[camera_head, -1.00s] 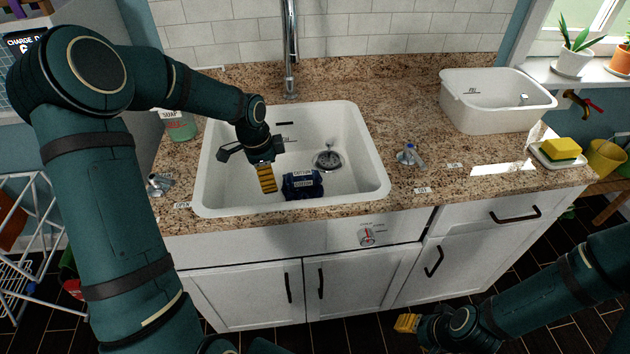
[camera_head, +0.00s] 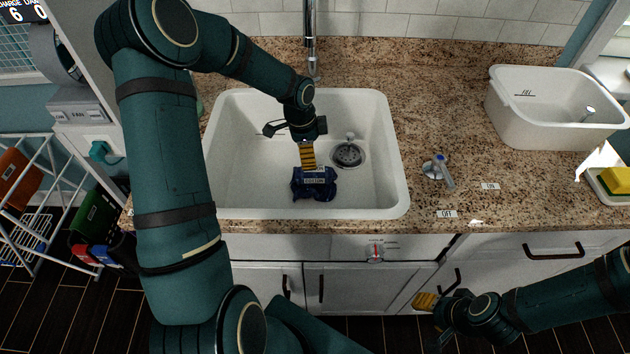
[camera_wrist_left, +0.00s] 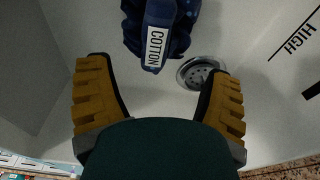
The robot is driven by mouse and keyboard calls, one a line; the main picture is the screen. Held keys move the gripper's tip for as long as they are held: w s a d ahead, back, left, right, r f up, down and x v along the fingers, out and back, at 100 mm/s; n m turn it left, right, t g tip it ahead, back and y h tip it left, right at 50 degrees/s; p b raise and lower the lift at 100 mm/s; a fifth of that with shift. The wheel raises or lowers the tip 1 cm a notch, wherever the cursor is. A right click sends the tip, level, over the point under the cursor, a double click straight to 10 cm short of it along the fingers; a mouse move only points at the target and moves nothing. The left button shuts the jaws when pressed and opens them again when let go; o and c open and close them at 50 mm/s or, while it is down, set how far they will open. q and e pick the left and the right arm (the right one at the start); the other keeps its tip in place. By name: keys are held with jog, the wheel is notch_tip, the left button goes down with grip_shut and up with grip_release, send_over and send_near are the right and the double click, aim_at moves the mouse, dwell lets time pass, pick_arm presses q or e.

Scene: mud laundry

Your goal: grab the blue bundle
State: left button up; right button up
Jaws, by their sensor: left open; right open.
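The blue bundle (camera_head: 318,185), dark blue with white labels, lies on the floor of the white sink (camera_head: 232,175). My left gripper (camera_head: 307,158) is inside the sink, just behind and above the bundle, pointing down. In the left wrist view its two yellow-padded fingers (camera_wrist_left: 157,100) are spread wide, with nothing between them. The bundle (camera_wrist_left: 160,40) shows there beyond the fingertips at the top, with a label reading COTTON. Whether a finger touches it I cannot tell. My right gripper (camera_head: 424,302) is low at the right, in front of the cabinets and away from the sink.
The sink drain (camera_head: 347,154) is right of my left gripper. The faucet (camera_head: 311,40) stands behind the sink. A drying rack (camera_head: 35,215) stands at the left.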

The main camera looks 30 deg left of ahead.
aim_at(314, 171)
pick_arm(q)
jog(key=shift+w+d+f, duration=0.1)
jog(key=shift+d+f, duration=0.1)
jog(key=shift+f, duration=1.05)
jog(key=f+b, duration=0.1)
jog(key=f, duration=0.1)
jog(key=d+f, duration=0.1)
jog(key=f, duration=0.1)
jog(key=shift+f+b, duration=0.25)
jog(key=shift+b, duration=0.15)
jog(key=shift+f, duration=0.35)
jog(key=c, duration=1.3)
